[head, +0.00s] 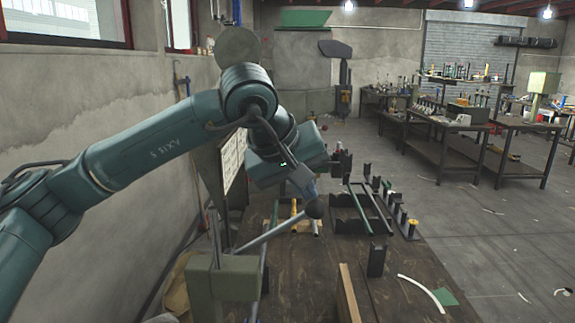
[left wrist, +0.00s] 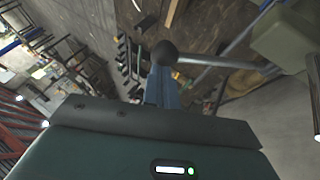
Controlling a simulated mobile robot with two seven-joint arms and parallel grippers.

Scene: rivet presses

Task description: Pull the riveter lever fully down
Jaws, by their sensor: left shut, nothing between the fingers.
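The riveter (head: 225,275) is a grey-green press at the near left of the workbench. Its lever (head: 278,229) is a thin metal rod that slants up to the right and ends in a dark ball knob (head: 314,208). My left gripper (head: 305,187) is shut and empty, pointing down just above the knob. In the left wrist view the closed fingers (left wrist: 162,88) end right by the knob (left wrist: 165,52); I cannot tell whether they touch it. The lever rod (left wrist: 220,62) runs right to the riveter body (left wrist: 285,40). My right gripper is not in view.
The wooden workbench (head: 320,260) holds a black rack (head: 350,218), a row of small parts (head: 405,218), a dark block (head: 376,260) and a wooden bar (head: 348,295). A concrete wall (head: 60,110) stands at left. Other benches (head: 450,135) stand farther right across open floor.

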